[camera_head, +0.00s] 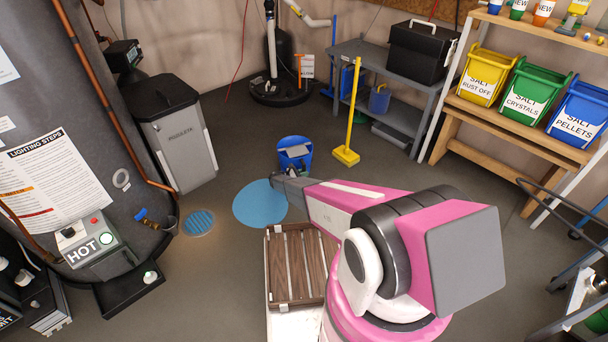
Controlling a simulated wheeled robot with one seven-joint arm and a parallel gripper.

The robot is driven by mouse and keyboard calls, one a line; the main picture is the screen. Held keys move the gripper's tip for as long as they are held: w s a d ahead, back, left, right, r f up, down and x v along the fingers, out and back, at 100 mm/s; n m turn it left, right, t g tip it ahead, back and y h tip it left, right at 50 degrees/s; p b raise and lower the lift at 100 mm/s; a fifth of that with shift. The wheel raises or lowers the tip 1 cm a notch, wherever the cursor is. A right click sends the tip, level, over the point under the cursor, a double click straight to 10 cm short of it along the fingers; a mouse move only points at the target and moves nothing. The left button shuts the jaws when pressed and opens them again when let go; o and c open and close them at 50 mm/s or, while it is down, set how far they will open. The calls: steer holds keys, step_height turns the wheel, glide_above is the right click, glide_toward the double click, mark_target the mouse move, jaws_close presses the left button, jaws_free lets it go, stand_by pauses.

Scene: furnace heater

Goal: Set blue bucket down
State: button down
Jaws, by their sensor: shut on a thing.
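A blue bucket (296,146) with a pale grey patch on it shows just past the end of my arm, near the middle of the view. My gripper (291,176) is shut on it at its near side. The fingers are small and partly hidden by the arm, so the exact grip does not show. I cannot tell whether the bucket's underside touches the floor. A flat blue disc (260,203) lies on the floor, just below and left of the bucket in the picture. My forearm covers part of the floor to its right.
A yellow broom (346,154) stands right of the bucket. A grey shelf (376,55) holds a black toolbox and another blue bucket (379,99). A round floor drain (198,222), a grey bin (180,145) and a tank are left.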

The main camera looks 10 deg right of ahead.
steer(key=c, duration=1.5)
jaws_free()
steer(key=shift+f, duration=0.15)
steer(key=o, duration=0.4)
